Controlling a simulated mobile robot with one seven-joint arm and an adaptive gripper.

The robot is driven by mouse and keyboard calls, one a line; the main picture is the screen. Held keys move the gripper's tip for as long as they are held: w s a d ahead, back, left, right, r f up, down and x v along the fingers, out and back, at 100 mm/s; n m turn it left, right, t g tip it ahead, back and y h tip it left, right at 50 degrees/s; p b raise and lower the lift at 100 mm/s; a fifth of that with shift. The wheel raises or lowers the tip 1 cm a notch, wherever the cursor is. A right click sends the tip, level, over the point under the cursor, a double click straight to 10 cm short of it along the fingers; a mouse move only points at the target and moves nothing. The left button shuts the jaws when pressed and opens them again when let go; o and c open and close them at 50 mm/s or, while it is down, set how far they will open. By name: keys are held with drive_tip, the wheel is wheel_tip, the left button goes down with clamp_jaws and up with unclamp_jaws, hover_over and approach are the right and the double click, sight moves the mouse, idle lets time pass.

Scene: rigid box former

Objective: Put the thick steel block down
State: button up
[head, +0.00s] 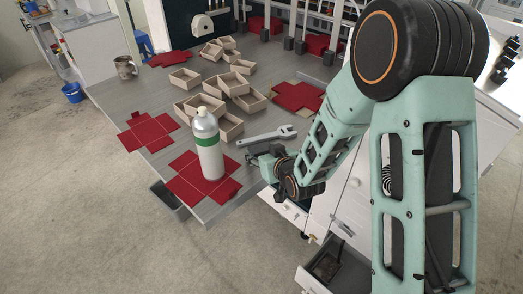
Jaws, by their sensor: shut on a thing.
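A white and green bottle (208,146) stands on a red flat box blank (189,183) to the left. Several open wooden boxes (232,84) stand farther back. An open drawer (333,262) juts out below.

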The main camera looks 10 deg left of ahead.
drive_tip(key=shift+r, duration=0.1)
drive_tip(key=o, duration=1.5)
drive_tip(key=shift+o, duration=0.2)
